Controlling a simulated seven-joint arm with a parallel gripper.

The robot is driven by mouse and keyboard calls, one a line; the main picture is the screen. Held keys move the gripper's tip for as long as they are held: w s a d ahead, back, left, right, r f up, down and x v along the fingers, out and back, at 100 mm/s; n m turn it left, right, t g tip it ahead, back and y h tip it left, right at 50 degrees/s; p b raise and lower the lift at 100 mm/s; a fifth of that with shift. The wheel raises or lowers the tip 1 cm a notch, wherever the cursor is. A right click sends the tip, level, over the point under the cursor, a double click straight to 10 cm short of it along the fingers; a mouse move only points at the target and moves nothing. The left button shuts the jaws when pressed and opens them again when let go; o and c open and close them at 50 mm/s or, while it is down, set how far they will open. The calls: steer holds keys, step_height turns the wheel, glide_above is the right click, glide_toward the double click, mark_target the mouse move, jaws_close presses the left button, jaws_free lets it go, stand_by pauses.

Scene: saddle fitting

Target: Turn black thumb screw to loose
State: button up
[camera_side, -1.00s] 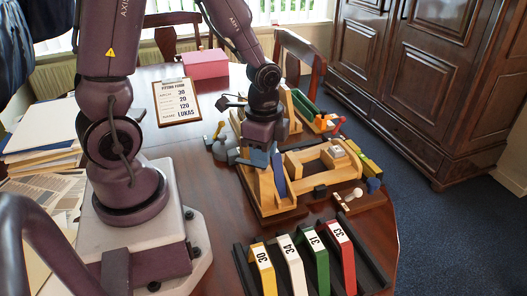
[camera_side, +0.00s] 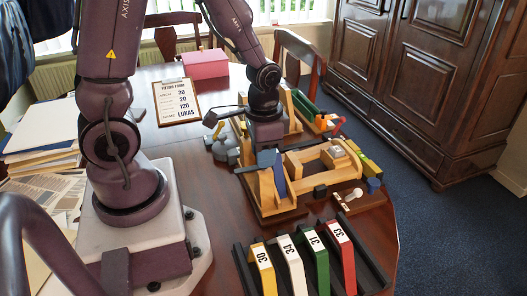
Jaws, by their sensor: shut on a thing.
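A light wooden fitting frame (camera_side: 318,177) stands on the table, with a blue pad (camera_side: 280,174) upright inside its near left end. My gripper (camera_side: 267,159) points down at the left end of this frame, just behind the blue pad. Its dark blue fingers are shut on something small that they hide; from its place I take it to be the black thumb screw. I cannot see the screw's head or how far it is turned. A dark block (camera_side: 320,191) sits on the frame's front side, apart from my gripper.
Yellow, white, green and red numbered pieces (camera_side: 289,265) stand in a black rack at the front. A grey object (camera_side: 222,148) stands just left of my gripper. A clipboard form (camera_side: 177,101) lies behind. Bare table lies left of the frame.

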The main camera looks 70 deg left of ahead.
stand_by(0.4)
steer(key=o, duration=0.9)
steer(key=shift+r, duration=0.15)
step_height(320, 180, up, 13)
steer(key=shift+f, duration=0.15)
steer(key=s+d+r+t, duration=0.1)
steer(key=s+r+t, duration=0.1)
steer(key=s+d+r+t, duration=0.1)
steer(key=s+d+r, duration=0.1)
steer(key=s+d+r+n+t, duration=0.1)
steer(key=s+r+t, duration=0.1)
steer(key=r, duration=0.1)
steer(key=shift+s+d+t, duration=0.1)
steer(key=shift+d+t, duration=0.2)
steer(key=shift+d, duration=0.1)
